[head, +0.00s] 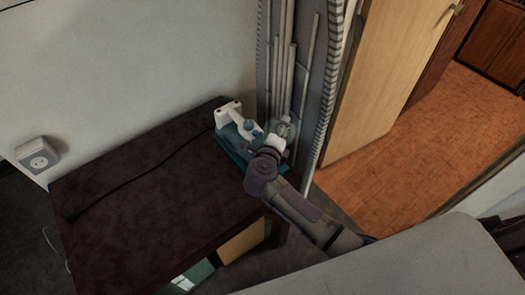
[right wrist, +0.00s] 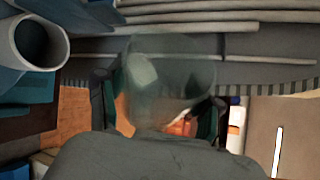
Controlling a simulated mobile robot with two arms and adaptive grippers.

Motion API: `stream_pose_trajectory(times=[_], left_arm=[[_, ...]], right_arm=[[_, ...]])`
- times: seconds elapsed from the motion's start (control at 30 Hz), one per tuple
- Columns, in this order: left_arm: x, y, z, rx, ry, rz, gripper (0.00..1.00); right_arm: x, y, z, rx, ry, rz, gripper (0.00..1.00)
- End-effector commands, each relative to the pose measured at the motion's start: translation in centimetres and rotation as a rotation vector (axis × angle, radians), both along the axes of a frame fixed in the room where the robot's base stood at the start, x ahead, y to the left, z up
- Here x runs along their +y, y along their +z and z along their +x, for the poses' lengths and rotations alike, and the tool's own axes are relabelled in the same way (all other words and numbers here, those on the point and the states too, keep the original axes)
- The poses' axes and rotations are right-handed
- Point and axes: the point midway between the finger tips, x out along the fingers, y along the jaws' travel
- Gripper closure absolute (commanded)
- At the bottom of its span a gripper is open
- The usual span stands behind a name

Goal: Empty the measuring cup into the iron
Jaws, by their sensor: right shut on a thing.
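The blue and white iron (head: 238,142) stands at the far right corner of a dark table. In the right wrist view, a white round opening (right wrist: 38,42) and blue parts of it show at the upper left. My right gripper (head: 276,139) is beside the iron, over the table's right edge. It is shut on the clear measuring cup (head: 285,126). The see-through cup (right wrist: 170,75) fills the middle of the right wrist view, between the dark fingers. Its contents and exact tilt cannot be made out. My left gripper is not in view.
The dark table (head: 140,210) is mostly bare, with a black cord (head: 145,170) across it. A wall socket (head: 37,155) is at left, an open wooden door (head: 385,75) at right.

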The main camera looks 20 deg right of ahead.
Motion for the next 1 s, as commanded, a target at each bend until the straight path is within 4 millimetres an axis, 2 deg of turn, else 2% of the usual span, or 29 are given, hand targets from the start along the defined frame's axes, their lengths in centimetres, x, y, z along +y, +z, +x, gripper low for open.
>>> stream_pose_trajectory(times=[0.47,0.67,1.0], left_arm=[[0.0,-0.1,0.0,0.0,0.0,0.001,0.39],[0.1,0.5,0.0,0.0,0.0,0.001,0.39],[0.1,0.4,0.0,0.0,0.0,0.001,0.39]], right_arm=[[0.1,0.5,0.1,0.026,0.0,-0.104,0.75],[0.3,1.6,0.2,0.042,-0.001,-0.165,0.75],[0.3,1.6,0.1,0.046,-0.001,-0.176,0.75]])
